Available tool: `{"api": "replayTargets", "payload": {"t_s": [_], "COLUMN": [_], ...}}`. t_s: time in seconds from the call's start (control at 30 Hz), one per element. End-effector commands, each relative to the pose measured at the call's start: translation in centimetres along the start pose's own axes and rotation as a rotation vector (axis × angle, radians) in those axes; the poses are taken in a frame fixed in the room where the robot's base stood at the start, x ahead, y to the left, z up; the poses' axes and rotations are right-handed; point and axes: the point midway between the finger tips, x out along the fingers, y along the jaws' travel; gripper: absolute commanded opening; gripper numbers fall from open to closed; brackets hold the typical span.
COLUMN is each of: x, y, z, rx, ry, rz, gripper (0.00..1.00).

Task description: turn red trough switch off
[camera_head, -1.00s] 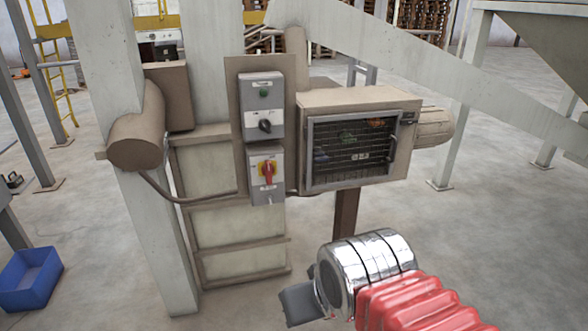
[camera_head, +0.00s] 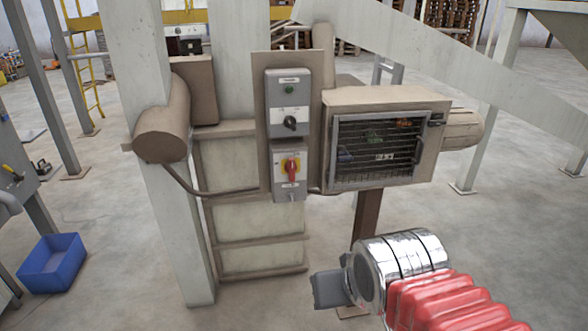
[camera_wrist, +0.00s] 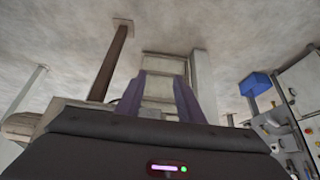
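The red switch does not show in the wrist view.
An upper grey box with a black knob (camera_head: 290,123) and green button sits just above the switch. A beige cabinet with a barred door (camera_head: 378,148) stands close on the right. A pale column (camera_head: 180,230) is left. A blue bin (camera_head: 52,270) lies on the floor.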

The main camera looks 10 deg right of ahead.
Motion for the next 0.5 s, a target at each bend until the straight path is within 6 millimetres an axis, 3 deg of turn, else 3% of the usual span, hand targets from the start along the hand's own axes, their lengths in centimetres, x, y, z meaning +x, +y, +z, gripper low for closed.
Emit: {"api": "replayTargets", "payload": {"t_s": [0.5], "x": [7.4], "y": [-0.1], "z": [-12.3], "rx": [-0.003], "ry": [0.32], "rz": [-0.002], "gripper": [0.34]}}
